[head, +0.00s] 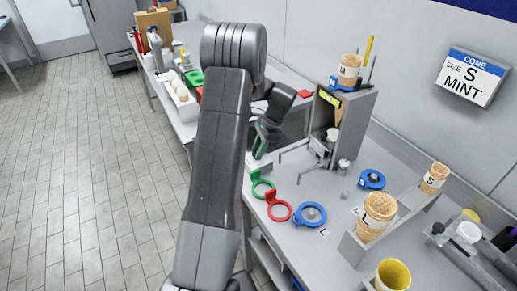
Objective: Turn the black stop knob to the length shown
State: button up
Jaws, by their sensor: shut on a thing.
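My gripper (260,152) reaches down at the table's near edge, just right of my arm. Its fingertips are small and dark here and close on something at the top of a small pale block (259,165). This looks to be the black stop knob, but the fingers hide it and its setting cannot be read. A wall sign (474,77) reads CONE, SIZE S, MINT. No clear length mark shows near the gripper.
A grey box-shaped stand (357,125) with a cone on top stands right of the gripper. Green (262,188), red (279,208) and blue (310,215) rings lie in front. A cone rack (400,220) is at right. Bins (180,100) stand behind at left.

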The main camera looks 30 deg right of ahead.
jog(key=shift+m+t, duration=0.3)
jog(key=shift+m, duration=0.6)
jog(key=o, duration=1)
jog(key=shift+c, duration=0.2)
jog(key=b+v, duration=0.1)
jog(key=v, duration=1.3)
jog(key=shift+a+b, duration=0.25)
jog(key=shift+b, duration=0.05)
jog(key=shift+f, duration=0.15)
jog(key=p+x, duration=0.1)
jog(key=x, duration=1.2)
jog(key=shift+f+p, duration=0.3)
jog(key=shift+f, duration=0.05)
